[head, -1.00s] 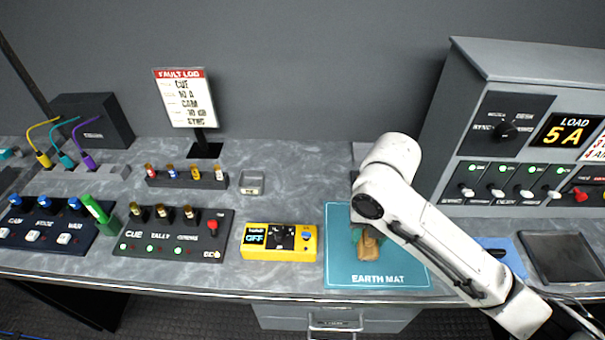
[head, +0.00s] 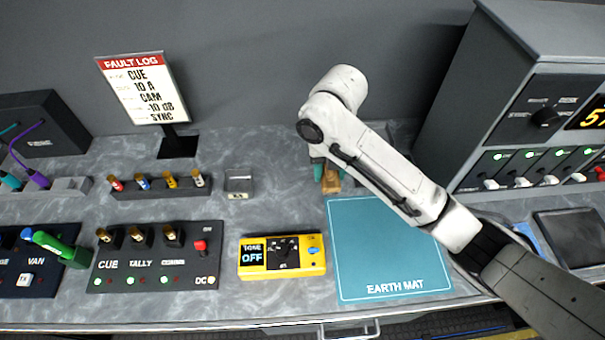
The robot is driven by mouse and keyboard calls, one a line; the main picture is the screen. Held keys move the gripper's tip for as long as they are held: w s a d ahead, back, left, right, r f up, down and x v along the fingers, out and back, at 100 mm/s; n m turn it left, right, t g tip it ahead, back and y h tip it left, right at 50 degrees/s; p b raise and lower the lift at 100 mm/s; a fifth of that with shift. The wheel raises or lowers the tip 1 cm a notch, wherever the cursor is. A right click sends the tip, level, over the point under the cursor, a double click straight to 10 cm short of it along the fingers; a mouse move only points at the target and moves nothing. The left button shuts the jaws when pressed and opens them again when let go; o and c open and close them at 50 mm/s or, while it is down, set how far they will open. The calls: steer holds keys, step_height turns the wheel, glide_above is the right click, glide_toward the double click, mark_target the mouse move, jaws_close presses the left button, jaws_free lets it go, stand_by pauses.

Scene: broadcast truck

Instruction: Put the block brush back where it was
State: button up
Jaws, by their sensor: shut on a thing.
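The block brush (head: 331,181), a small tan-brown block, shows in the head view just behind the teal earth mat (head: 385,245). My gripper (head: 329,171) is shut on it, with my white arm reaching in from the right. The arm's end hides the top of the brush and much of the gripper. I cannot tell whether the brush touches the worktop or hangs just above it. The mat is bare.
Left of the brush stand a small grey tray (head: 238,193) and a rack of coloured plugs (head: 160,187). A yellow tone box (head: 282,257) sits left of the mat. The load cabinet (head: 480,95) rises at the right. A fault log sign (head: 140,90) stands at back left.

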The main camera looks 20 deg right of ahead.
steer(key=w+f+b, duration=0.1)
steer(key=w+f, duration=0.1)
steer(key=w+a+f+b, duration=0.1)
steer(key=w+f+b, duration=0.1)
steer(key=w, duration=0.1)
steer(key=w+a+f+b, duration=0.1)
steer(key=w+f, duration=0.2)
steer(key=shift+a+b, duration=0.25)
steer(key=shift+b, duration=0.05)
steer(key=shift+w+a+f, duration=0.1)
steer(key=shift+w+f, duration=0.15)
steer(key=shift+f, duration=1.65)
steer(key=shift+f, duration=0.2)
steer(key=o, duration=0.9)
steer(key=shift+o, duration=0.2)
step_height(320, 180, up, 12)
steer(key=p, duration=0.1)
steer(key=shift+r, duration=0.2)
